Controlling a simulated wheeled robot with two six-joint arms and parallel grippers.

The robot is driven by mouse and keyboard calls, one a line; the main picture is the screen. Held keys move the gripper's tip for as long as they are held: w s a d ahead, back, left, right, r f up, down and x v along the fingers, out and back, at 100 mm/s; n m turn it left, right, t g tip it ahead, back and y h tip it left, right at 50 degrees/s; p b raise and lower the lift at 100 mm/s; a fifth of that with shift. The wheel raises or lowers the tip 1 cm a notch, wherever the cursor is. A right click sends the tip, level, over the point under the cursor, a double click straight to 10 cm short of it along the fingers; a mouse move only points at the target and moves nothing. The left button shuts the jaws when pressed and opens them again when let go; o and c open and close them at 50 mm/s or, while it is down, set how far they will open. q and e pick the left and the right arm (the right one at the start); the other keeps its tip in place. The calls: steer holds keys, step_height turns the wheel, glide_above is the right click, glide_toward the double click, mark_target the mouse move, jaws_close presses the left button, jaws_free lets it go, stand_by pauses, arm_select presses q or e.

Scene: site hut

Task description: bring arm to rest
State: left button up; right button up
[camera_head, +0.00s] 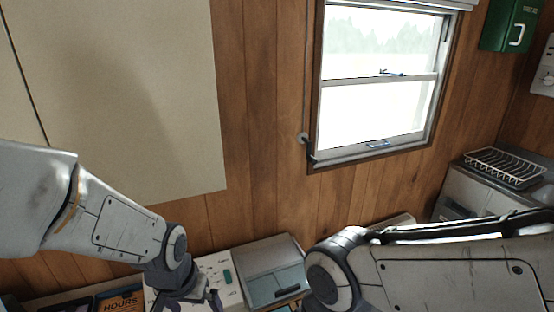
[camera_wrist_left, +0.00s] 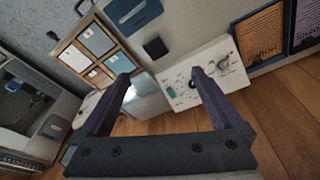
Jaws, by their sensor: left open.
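My left arm comes in from the left in the head view, bent down at the wrist. My left gripper (camera_head: 200,299) is low in the picture, in front of a white panel box, and partly cut off by the bottom edge. In the left wrist view my left gripper (camera_wrist_left: 160,82) has its two dark fingers spread apart, with nothing held between them. My right arm shows only as large white links at the lower right of the head view; its gripper is out of view.
The white panel box (camera_wrist_left: 182,88) with a green switch lies just beyond the left fingers. A grey lidded box (camera_head: 270,262) stands beside it. A wooden divided tray (camera_wrist_left: 108,44) is near the fingers. A window (camera_head: 375,85) and dish rack (camera_head: 503,166) are farther off.

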arm_select(q)
steer(key=s+d+r+m+g, duration=0.1)
steer(key=s+d+r+m, duration=0.1)
steer(key=s+d, duration=0.3)
steer(key=s+d+r+m+g, duration=0.1)
steer(key=s+d+r+m, duration=0.2)
steer(key=s+d, duration=0.3)
steer(key=shift+s+m+h, duration=0.4)
steer(key=shift+s+m, duration=0.2)
steer(key=shift+s, duration=0.2)
steer(key=shift+d, duration=0.1)
